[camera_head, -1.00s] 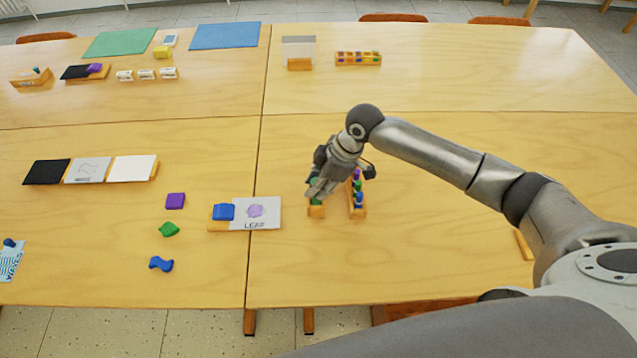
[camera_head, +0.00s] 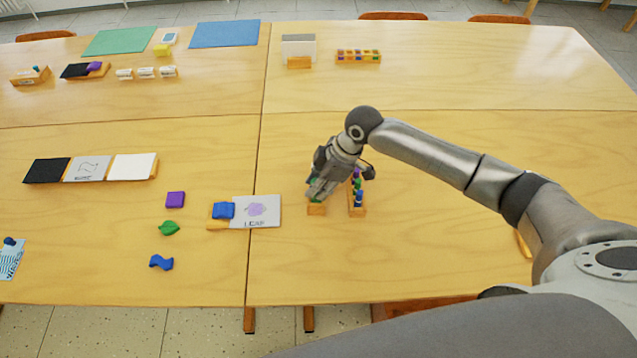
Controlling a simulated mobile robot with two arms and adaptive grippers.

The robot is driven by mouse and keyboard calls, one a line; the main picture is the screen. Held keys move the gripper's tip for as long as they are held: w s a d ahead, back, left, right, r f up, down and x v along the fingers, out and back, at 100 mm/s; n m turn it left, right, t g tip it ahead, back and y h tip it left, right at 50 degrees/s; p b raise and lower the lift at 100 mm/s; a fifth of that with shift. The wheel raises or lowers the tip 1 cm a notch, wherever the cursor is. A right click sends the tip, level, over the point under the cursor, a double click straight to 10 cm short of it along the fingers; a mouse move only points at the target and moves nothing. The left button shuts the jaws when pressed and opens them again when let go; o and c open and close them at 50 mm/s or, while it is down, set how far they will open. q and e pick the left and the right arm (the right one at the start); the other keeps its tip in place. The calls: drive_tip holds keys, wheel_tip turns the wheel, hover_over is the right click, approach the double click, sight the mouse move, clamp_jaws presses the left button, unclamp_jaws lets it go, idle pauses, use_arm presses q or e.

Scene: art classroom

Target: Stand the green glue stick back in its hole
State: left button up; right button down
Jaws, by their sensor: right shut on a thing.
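My right gripper (camera_head: 318,190) reaches down over a small wooden block (camera_head: 316,210) near the middle of the table. It is shut on a green thing (camera_head: 313,201), likely the green glue stick, mostly hidden by the fingers. The green thing's low end is at the block's top; I cannot tell whether it sits in a hole. Just right of it stands a wooden rack (camera_head: 357,211) with coloured sticks in a row, blue, green and purple, partly behind my gripper. My left gripper is not in view.
Left of the block lies a grey card (camera_head: 262,213) reading like "LEAF", with a blue piece (camera_head: 223,210) on a wooden holder. Purple (camera_head: 175,199), green (camera_head: 169,228) and blue (camera_head: 161,262) pieces lie further left. The table right of the rack is largely clear under my arm.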

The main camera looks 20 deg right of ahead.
drive_tip(key=shift+f, duration=0.25)
idle(0.3)
drive_tip(key=c, duration=1.2)
unclamp_jaws()
drive_tip(key=shift+o, duration=0.5)
drive_tip(key=shift+o, duration=0.8)
drive_tip(key=shift+r+p, duration=3.05)
drive_tip(key=shift+p, duration=0.25)
